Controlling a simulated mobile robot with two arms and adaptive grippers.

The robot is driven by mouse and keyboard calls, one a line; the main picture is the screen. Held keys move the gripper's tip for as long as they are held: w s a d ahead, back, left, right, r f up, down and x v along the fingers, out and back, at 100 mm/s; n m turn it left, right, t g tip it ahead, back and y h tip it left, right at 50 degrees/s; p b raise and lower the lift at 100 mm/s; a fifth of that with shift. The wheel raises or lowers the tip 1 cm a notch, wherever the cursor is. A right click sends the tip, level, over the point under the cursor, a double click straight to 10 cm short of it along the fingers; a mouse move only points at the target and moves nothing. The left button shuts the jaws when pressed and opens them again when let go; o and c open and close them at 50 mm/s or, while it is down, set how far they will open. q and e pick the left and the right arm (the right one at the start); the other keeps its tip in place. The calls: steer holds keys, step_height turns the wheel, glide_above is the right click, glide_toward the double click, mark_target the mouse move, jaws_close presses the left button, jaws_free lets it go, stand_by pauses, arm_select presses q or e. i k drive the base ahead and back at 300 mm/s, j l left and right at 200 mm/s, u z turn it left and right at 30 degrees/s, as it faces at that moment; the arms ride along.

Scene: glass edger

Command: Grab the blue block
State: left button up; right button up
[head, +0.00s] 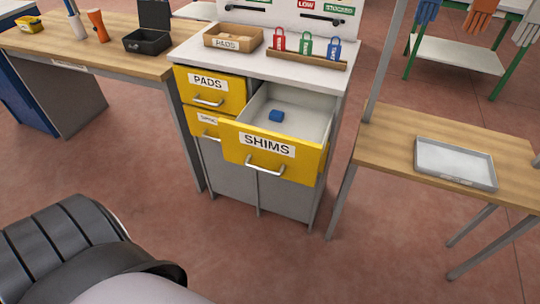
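Neither of my grippers shows in the head view. Nothing touches or covers the block.
The yellow PADS drawer (209,89) beside it is shut. On the cabinet top (262,62) stand a PADS box (233,38) and a rack of padlocks (290,57). A wooden table with a grey tray (455,164) stands right. A workbench (120,60) stands left.

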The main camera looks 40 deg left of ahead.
mark_target(277, 116)
steer(key=i+u, duration=0.1)
steer(key=u, duration=0.65)
